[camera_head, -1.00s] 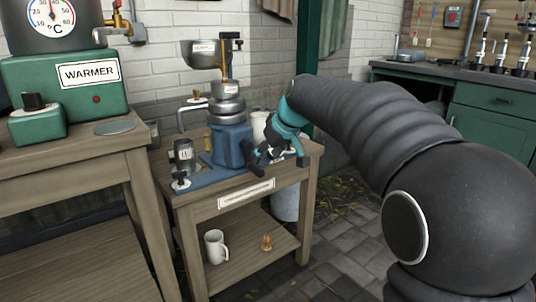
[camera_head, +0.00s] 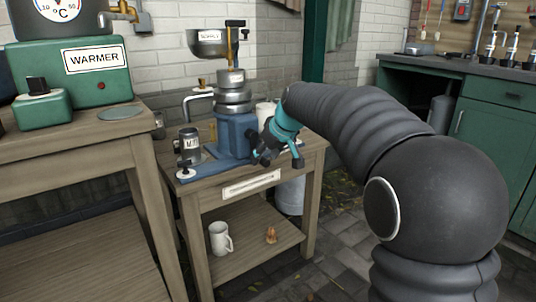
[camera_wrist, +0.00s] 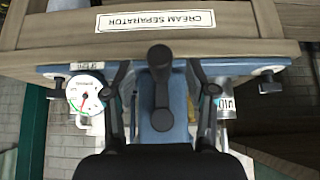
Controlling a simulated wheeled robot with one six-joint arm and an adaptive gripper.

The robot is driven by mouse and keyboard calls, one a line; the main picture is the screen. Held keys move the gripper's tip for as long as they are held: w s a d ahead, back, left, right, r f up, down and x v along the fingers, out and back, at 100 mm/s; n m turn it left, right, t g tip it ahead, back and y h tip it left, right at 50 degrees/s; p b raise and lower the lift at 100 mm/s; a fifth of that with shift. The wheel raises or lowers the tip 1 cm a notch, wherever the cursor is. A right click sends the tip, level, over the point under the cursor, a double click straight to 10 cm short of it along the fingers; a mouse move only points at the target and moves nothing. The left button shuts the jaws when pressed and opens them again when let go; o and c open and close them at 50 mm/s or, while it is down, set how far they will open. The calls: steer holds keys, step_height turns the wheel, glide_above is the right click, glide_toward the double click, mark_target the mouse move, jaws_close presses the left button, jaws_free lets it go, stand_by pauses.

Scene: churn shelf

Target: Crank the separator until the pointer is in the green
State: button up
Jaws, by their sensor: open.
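The cream separator (camera_head: 235,135) stands on a wooden stand, with a blue base, stacked metal bowls and a supply funnel on top. In the wrist view its black crank (camera_wrist: 161,90) runs down the middle, its round knob toward the top. My gripper (camera_head: 280,162) is open at the separator's front right side; in the wrist view its two fingers (camera_wrist: 160,72) lie left and right of the crank, with gaps visible. The dial (camera_wrist: 85,93) shows at left in the wrist view, white with a green arc and red marking; the pointer's exact reading is too small to tell.
The green warmer (camera_head: 75,70) is on a table at left. A white mug (camera_head: 220,238) and a small brown object (camera_head: 271,235) sit on the lower shelf. A grey bucket (camera_head: 290,195) is behind the stand.

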steer(key=shift+x, duration=1.05)
steer(key=shift+w+a+f, duration=0.1)
steer(key=shift+w+f, duration=0.05)
steer(key=shift+f, duration=0.1)
jaws_close()
